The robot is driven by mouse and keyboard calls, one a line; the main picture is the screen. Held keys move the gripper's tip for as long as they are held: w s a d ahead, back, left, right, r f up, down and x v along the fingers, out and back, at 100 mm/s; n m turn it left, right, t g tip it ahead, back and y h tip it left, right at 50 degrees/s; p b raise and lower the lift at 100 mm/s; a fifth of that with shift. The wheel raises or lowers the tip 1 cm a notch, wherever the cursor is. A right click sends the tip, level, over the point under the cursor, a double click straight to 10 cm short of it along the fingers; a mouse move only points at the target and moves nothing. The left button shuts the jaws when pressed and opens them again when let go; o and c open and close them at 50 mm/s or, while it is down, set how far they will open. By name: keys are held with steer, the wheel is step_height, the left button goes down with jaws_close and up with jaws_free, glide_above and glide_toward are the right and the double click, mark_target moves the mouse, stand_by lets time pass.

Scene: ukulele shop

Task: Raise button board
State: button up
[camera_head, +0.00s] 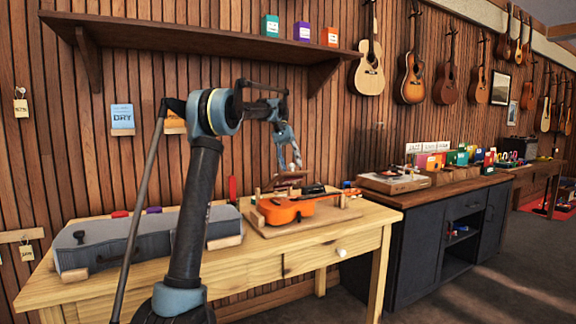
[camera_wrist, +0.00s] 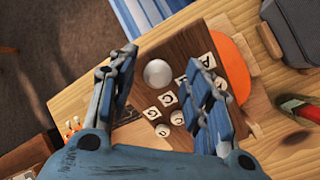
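The button board (camera_wrist: 190,48) is a dark brown wooden board in the wrist view. It bears a large round white knob (camera_wrist: 157,73), several small round white buttons and square letter labels. In the head view a small brown tilted piece (camera_head: 290,179), seemingly this board, shows above an orange ukulele (camera_head: 300,208) on a wooden stand board. My gripper (camera_wrist: 164,62) is open over the button board. The right finger hides part of the labels. Whether a finger touches the board is unclear.
The light wooden table (camera_head: 345,238) carries a grey case (camera_head: 120,243) to the left of the ukulele. A shelf (camera_head: 190,36) hangs above my arm. A dark cabinet (camera_head: 420,245) with a box and colourful folders stands at the right. The table's front edge is mostly clear.

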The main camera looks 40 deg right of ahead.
steer(key=shift+r, duration=0.1)
steer(key=v, duration=1.1)
steer(key=shift+w+r, duration=0.3)
steer(key=shift+w, duration=0.05)
